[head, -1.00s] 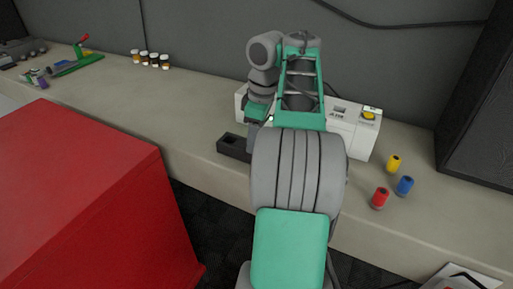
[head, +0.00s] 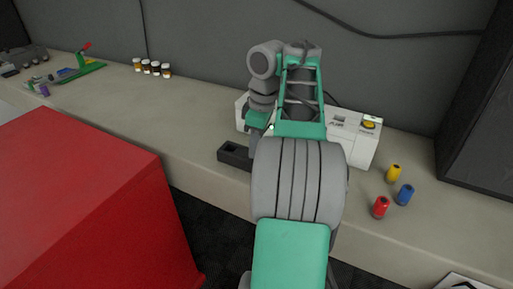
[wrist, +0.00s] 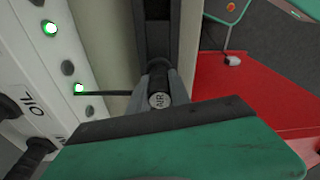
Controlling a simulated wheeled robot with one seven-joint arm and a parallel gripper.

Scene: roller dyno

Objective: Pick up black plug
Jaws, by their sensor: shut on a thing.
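In the wrist view, the black plug (wrist: 159,99) shows its round grey end marked "AIR". My gripper (wrist: 160,82) is shut on it, with grey fingers close around its sides. A thin dark cable runs left from the plug toward the white panel. The long black open holder (wrist: 153,35) lies just beyond the plug; I cannot tell whether they touch. In the head view, my arm hides the plug and my fingertips, while the black holder (head: 234,154) shows on the bench left of my arm.
The white panel unit (head: 352,146) stands behind my arm; its green lights (wrist: 68,40) show at the wrist view's left. Yellow (head: 394,173), blue (head: 405,194) and red (head: 381,207) cylinders stand to the right. A red cabinet (head: 80,190) stands front left. The bench's left middle is clear.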

